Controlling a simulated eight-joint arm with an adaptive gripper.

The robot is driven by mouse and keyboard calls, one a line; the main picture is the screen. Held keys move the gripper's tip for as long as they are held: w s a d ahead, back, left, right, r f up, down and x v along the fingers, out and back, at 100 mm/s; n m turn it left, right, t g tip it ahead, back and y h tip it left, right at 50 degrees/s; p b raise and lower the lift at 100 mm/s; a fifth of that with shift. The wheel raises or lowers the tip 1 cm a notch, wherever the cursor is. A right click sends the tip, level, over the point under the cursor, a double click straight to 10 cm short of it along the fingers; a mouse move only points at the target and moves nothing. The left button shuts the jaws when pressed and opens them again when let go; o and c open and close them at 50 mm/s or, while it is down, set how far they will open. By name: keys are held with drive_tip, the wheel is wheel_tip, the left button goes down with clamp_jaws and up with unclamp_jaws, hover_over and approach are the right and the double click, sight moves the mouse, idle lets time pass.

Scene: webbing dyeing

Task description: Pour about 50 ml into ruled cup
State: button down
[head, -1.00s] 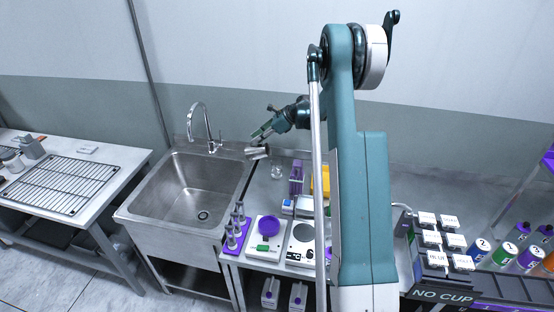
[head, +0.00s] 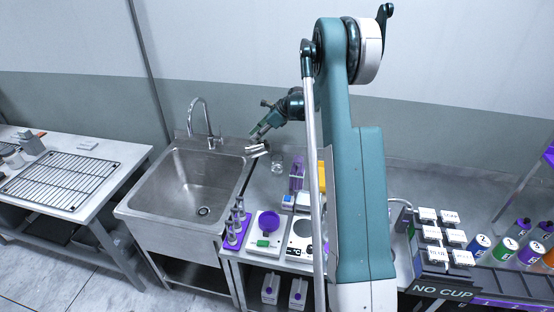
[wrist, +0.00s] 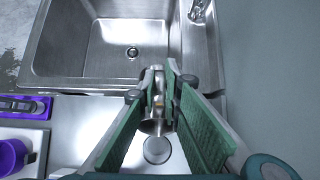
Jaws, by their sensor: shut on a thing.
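My gripper (head: 257,136) is shut on a metal cup (head: 257,149), at the right rim of the sink. The metal cup lies tilted well over on its side, with its mouth toward the right. It shows between my green finger pads in the wrist view (wrist: 155,125). A clear glass cup (head: 277,164) stands upright on the counter just right of and below the metal cup. In the wrist view a round clear shape (wrist: 157,151), likely this cup, lies just below the metal cup. I cannot make out its rulings, its level or any stream.
A steel sink (head: 195,185) with a tap (head: 203,115) is left of the cups. A purple rack (head: 236,228), a purple dish (head: 267,226) and a scale (head: 299,243) stand nearer on the counter. A purple holder (head: 297,177) stands right of the glass cup.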

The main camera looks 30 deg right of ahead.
sight(247, 144)
drive_tip(key=shift+w+a+f+g+h, duration=0.4)
drive_tip(key=shift+f+g+h, duration=0.1)
drive_tip(key=shift+f, duration=0.1)
idle(1.3)
drive_tip(key=shift+w+a, duration=0.15)
drive_tip(key=shift+w+a+g+h+b, duration=0.3)
drive_tip(key=shift+w+a+g+h, duration=0.05)
drive_tip(key=shift+g+h, duration=0.35)
drive_tip(key=shift+w+a+f+g+h+b, duration=0.3)
drive_tip(key=shift+f+g+h, duration=0.05)
drive_tip(key=shift+f, duration=0.2)
drive_tip(key=shift+w+a+f+g+h+b, duration=0.25)
drive_tip(key=shift+f+g+h+b, duration=0.1)
drive_tip(key=shift+f, duration=0.15)
drive_tip(key=w+a+f+g+h+b, duration=0.4)
drive_tip(key=f, duration=0.2)
drive_tip(key=shift+w+a+f+g+h, duration=0.2)
drive_tip(key=shift+w+a+g+h, duration=0.1)
drive_tip(key=shift+w+g+h, duration=0.1)
